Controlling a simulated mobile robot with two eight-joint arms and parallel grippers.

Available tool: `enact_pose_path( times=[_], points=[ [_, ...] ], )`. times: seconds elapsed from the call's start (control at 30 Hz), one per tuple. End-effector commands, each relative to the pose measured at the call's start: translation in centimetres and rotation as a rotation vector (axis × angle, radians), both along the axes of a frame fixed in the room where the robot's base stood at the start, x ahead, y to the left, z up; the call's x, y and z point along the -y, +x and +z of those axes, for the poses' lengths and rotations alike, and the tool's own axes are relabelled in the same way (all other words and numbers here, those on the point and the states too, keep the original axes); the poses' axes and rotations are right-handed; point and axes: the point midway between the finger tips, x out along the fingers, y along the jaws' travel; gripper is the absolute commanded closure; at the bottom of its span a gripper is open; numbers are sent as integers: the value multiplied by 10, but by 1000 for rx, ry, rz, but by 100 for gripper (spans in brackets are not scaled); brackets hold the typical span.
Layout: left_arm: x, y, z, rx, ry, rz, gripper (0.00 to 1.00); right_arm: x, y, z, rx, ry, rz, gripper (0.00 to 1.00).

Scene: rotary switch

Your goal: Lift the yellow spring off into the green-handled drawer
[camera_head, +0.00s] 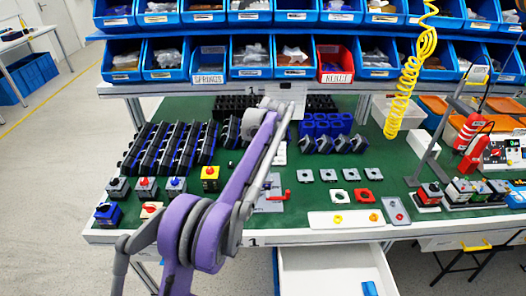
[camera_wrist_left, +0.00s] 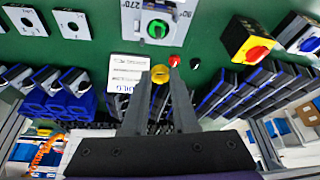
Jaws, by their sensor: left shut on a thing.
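In the left wrist view, my left gripper (camera_wrist_left: 160,80) is shut on the small yellow spring (camera_wrist_left: 160,72), seen as a ring between the fingertips. A grey rotary switch with a green knob (camera_wrist_left: 157,29) sits just beyond it on the green panel. Whether the spring still touches anything behind it cannot be told. In the head view my purple arm crosses the table and hides the gripper and spring. A white drawer (camera_head: 325,270) stands open below the table's front edge; its handle is out of frame. My right gripper is not in view.
The green table (camera_head: 300,215) holds black-blue racks at left, several small switches, and a white tray (camera_head: 345,219) near the front. A yellow coiled cable (camera_head: 408,80) hangs at right. Blue bins (camera_head: 250,58) line the back. A blue object (camera_head: 370,288) lies at the drawer's right.

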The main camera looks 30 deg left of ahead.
Motion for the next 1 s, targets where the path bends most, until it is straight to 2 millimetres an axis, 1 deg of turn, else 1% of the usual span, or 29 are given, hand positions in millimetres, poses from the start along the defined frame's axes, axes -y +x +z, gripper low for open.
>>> enact_pose_path(
  times=[0.2, 1.0],
  points=[
    [0, 0, 13, 1, 0, 0, 100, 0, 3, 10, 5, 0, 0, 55],
    [0, 0, 53, 0, 0, 0, 100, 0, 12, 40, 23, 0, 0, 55]
  ],
)
